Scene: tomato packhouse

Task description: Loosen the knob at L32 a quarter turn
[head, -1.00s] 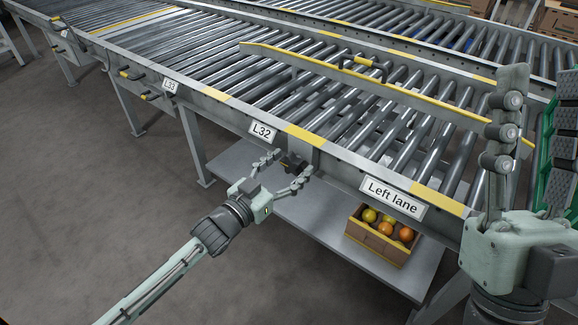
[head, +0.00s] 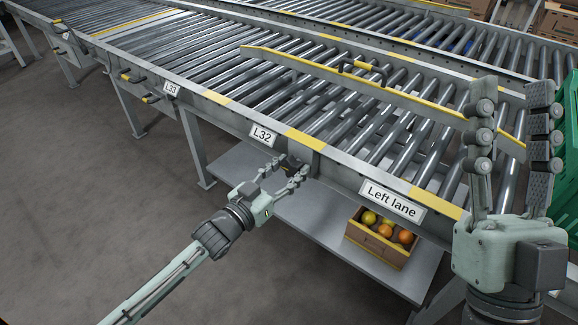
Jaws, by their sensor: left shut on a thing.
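The conveyor's side rail carries the L32 label (head: 263,135). The dark knob (head: 291,162) sits on the rail just below and right of that label. My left gripper (head: 287,168) reaches it from the front, with its fingers closed around the knob. The fingers hide part of the knob, and I cannot make out its angle. My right gripper (head: 512,92) is raised at the right side, fingers pointing up, spread apart and empty.
The yellow-topped guide bar (head: 400,90) crosses the rollers. The Left lane sign (head: 392,200) is right of the knob. A box of tomatoes (head: 375,250) stands on the lower shelf (head: 300,220). A green crate (head: 565,170) is at the far right.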

